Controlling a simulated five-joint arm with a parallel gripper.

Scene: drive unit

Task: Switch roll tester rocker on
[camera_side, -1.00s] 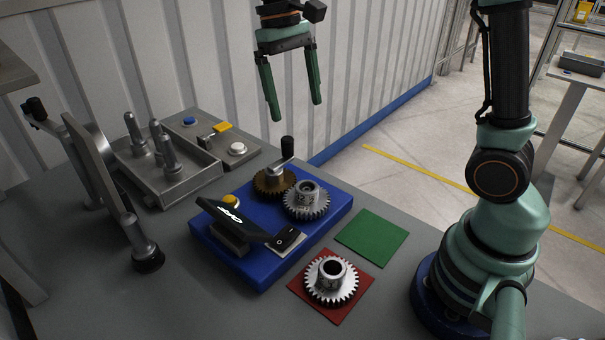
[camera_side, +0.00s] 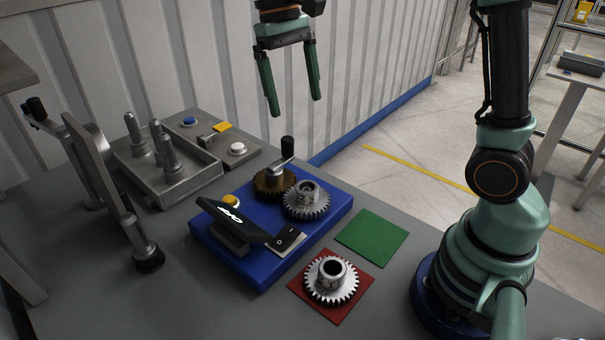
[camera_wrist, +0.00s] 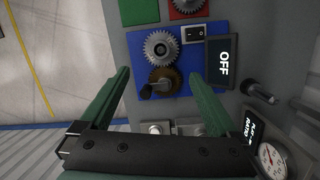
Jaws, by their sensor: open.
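The blue roll tester (camera_side: 328,208) sits on the grey bench. Its black rocker (camera_side: 287,237) is set in a pale plate at the front corner; it also shows in the wrist view (camera_wrist: 195,32), with "I" and "O" marks. The tilted display (camera_wrist: 223,62) beside it reads OFF. A steel gear (camera_side: 306,201) and a bronze gear (camera_side: 272,181) with a black-knobbed crank (camera_side: 287,149) are mounted on the tester. My gripper (camera_side: 295,106) is open and empty, high above and behind the tester, touching nothing. In the wrist view its fingers (camera_wrist: 158,75) stand wide apart.
A loose steel gear (camera_side: 331,281) lies on a red mat (camera_side: 298,287), near an empty green mat (camera_side: 372,238). A metal tray with upright pegs (camera_side: 191,186), a button panel (camera_side: 246,158) and a lever stand (camera_side: 93,162) are to the left. A gauge (camera_wrist: 271,160) shows in the wrist view.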

